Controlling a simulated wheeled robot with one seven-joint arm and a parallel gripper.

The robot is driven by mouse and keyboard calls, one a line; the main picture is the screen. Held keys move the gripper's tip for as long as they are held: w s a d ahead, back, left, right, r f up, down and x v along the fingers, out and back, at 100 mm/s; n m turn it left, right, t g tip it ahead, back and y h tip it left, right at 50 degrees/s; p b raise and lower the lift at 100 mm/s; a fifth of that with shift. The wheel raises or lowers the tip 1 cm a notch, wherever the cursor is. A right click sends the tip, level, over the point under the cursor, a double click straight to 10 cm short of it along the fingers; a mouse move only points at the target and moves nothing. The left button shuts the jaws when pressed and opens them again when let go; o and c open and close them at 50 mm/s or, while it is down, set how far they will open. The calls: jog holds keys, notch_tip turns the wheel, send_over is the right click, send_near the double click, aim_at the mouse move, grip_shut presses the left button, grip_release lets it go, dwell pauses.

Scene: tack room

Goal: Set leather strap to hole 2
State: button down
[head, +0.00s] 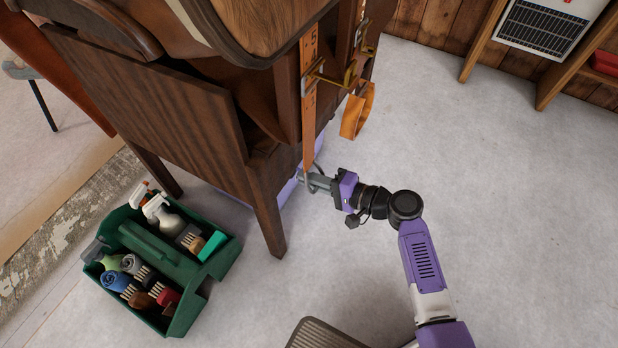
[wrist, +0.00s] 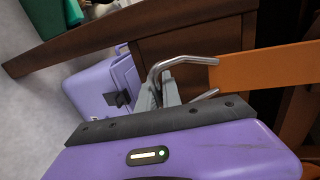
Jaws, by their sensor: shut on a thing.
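The leather strap (head: 309,130) is orange-tan and hangs down the side of a dark wooden stand. I cannot tell which hole the buckle's pin is in.
A second strap with a looped end (head: 357,112) hangs just right of the first. The wooden stand (head: 170,90) and its leg (head: 268,215) are close on the left. A green grooming tote (head: 215,268) stands on the floor at lower left. Floor at right is clear.

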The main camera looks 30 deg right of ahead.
notch_tip(320, 180, up, 3)
jog(key=shift+d+f+p, duration=0.1)
jog(key=shift+p, duration=0.8)
jog(key=c, duration=1.5)
grip_release()
jog(key=p+v, duration=0.1)
jog(key=v, duration=0.6)
jog(key=shift+s+d+p, duration=0.2)
jog(key=shift+s+p, duration=0.15)
